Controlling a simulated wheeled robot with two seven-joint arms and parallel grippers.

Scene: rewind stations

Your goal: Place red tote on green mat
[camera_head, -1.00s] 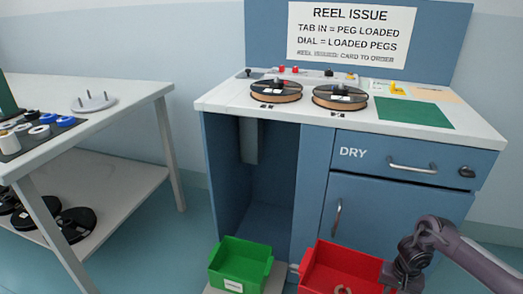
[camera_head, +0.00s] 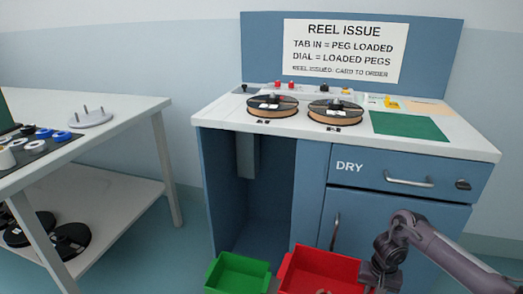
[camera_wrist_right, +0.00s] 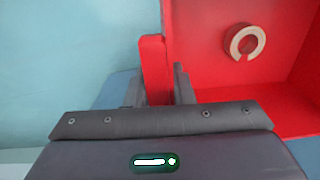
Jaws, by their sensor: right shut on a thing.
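The red tote (camera_head: 345,268) is at the bottom of the head view, in front of the blue cabinet, its lower part cut off by the frame. A pale ring (camera_wrist_right: 246,41) lies inside it in the right wrist view. My right gripper (camera_head: 372,276) is shut on the red tote's side wall, which shows between the fingers in the right wrist view (camera_wrist_right: 157,80). The green mat (camera_head: 410,126) lies flat and bare on the right part of the white countertop. My left gripper is not in view.
A green tote (camera_head: 238,273) stands just left of the red tote. Two reels (camera_head: 273,105) (camera_head: 335,112) stand on the counter (camera_head: 225,118), left of the mat. A drawer handle (camera_head: 408,180) juts out below the mat. A white table (camera_head: 125,125) is at left.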

